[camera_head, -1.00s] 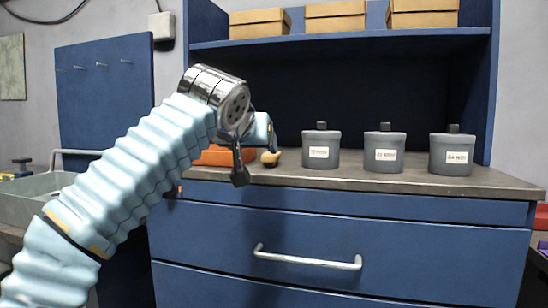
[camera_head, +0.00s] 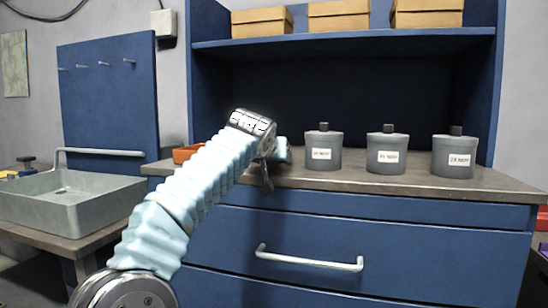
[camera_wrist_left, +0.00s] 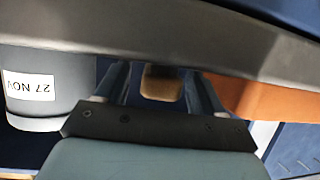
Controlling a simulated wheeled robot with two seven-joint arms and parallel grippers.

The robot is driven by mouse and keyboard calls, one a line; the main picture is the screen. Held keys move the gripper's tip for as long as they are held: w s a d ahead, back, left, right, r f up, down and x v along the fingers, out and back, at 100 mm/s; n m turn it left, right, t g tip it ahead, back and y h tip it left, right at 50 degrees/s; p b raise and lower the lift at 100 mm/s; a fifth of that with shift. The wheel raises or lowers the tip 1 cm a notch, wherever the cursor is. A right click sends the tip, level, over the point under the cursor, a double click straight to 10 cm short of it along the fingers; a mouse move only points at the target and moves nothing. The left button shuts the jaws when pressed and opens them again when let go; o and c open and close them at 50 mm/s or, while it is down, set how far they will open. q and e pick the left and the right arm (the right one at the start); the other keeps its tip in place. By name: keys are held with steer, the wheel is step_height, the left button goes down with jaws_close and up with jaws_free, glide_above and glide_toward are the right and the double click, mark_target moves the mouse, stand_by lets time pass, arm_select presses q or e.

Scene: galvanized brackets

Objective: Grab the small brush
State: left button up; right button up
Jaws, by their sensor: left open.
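A tan, wooden-looking piece (camera_wrist_left: 162,83), which seems to be the small brush, shows in the left wrist view; only part of it is visible. My left gripper (camera_wrist_left: 160,72) is open, with one finger on each side of this piece in that view. I see no contact, and cannot tell how deep it sits between the fingers. In the head view my left gripper (camera_head: 283,150) is over the counter, left of the grey jars, mostly behind my wrist. The brush is hidden there. My right gripper is not in view.
Several lidded grey jars, one nearest here (camera_head: 323,151), stand on the counter (camera_head: 420,184) to the right. An orange bin (camera_head: 186,153) is left of my wrist and also shows in the wrist view (camera_wrist_left: 245,98). A grey sink (camera_head: 75,203) is further left. Cardboard boxes (camera_head: 338,15) sit on the shelf above.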

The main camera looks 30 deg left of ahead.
arm_select(q)
steer(key=c, duration=1.1)
steer(key=shift+o, duration=0.2)
